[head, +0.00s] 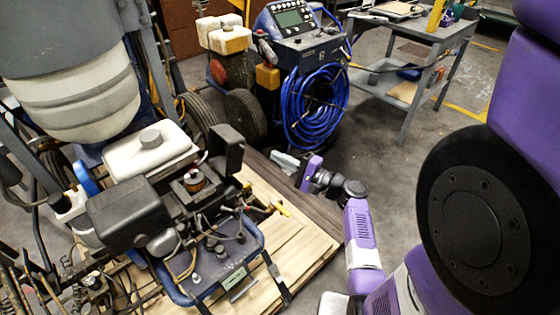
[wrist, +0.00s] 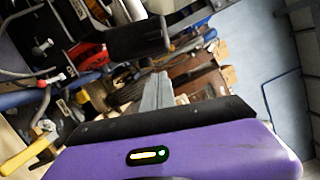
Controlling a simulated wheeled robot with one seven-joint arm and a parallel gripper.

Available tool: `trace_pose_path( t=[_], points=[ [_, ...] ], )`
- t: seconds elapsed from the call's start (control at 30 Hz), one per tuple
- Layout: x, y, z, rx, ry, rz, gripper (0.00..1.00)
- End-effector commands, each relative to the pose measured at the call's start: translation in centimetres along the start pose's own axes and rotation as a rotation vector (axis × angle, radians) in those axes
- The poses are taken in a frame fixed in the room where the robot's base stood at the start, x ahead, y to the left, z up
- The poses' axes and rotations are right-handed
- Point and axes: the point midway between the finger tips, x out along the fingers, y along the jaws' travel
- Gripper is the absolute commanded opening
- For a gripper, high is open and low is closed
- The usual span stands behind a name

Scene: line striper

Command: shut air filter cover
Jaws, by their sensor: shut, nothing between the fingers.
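The air filter cover (head: 228,149) looks like a dark plate standing upright, open, on top of the engine. The hinge is not clear.
The engine's white tank (head: 150,152) and black muffler-like box (head: 128,212) lie left of the filter. A yellow-handled lever (head: 280,208) sticks out at the engine's right. A machine with a coiled blue hose (head: 316,108) stands behind my gripper.

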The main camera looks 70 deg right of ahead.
Motion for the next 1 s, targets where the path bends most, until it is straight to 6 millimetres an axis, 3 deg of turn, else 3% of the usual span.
trace_pose_path(
  t=[0.33, 0.43, 0.6, 1.0],
  points=[
    [6.9, 0.0, 0.0, -0.001, -0.001, 0.001, 0.00],
    [6.9, 0.0, 1.9, 0.000, 0.000, 0.003, 0.00],
    [7.3, 0.0, 3.4, -0.001, 0.001, 0.002, 0.00],
    [7.4, 0.1, 3.9, -0.001, 0.002, 0.002, 0.00]
  ],
)
